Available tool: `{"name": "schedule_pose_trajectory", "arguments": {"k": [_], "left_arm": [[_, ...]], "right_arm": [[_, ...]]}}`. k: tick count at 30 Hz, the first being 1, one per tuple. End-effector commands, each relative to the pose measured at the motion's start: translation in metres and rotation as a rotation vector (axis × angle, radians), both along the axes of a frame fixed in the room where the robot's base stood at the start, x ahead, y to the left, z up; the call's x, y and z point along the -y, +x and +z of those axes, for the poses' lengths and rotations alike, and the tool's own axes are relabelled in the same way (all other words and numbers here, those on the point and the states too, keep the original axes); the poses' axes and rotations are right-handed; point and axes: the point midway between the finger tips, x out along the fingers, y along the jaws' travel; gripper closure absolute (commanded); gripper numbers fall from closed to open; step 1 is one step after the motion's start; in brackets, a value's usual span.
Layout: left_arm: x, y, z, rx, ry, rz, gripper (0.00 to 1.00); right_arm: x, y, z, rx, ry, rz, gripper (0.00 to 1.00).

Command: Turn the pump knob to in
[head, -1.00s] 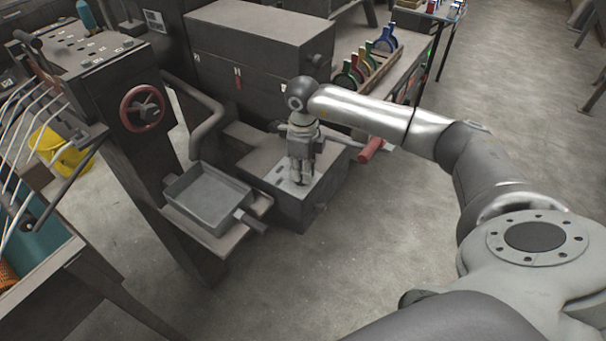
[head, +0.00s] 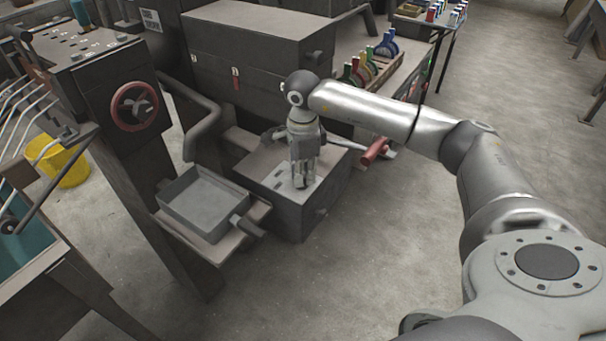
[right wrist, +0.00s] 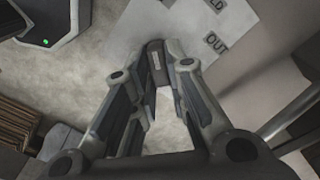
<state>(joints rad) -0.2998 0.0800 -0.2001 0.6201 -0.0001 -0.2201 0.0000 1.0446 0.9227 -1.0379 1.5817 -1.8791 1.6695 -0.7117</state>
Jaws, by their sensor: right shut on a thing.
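The pump is a dark grey box (head: 268,208) on the floor in the middle of the head view, with a pale plate on top. My right gripper (head: 302,184) points straight down onto this plate. In the right wrist view, my right gripper (right wrist: 165,85) is shut on the pump knob (right wrist: 155,60), a dark grip with a small light mark. The plate (right wrist: 180,38) shows a label reading OUT and another ending in LD. No IN label can be read. The gripper hides the knob in the head view. My left gripper is out of view.
A grey tray (head: 222,228) stands on a bracket left of the pump, near a post with a red handwheel (head: 134,107). A red-handled lever (head: 374,151) is right of the pump. A large dark chest (head: 258,50) stands behind. The floor in front is clear.

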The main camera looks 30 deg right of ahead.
Motion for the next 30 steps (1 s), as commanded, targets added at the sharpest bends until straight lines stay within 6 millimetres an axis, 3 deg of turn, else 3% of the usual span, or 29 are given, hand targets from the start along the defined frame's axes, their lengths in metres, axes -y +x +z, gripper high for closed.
{"name": "schedule_pose_trajectory", "arguments": {"k": [13,14,18,30], "left_arm": [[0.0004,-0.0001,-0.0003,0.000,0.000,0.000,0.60],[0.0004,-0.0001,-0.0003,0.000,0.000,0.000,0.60],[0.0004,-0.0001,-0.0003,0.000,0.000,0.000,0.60],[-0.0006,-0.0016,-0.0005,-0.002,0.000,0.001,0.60]], "right_arm": [[-0.0001,0.0014,0.0021,0.006,0.001,0.010,1.00],[-0.0001,0.0014,0.0021,0.006,0.001,0.011,0.82],[0.0000,0.0010,0.0015,0.004,0.001,0.010,0.64],[-0.0001,0.0008,0.0068,0.002,0.001,0.009,0.64]]}}
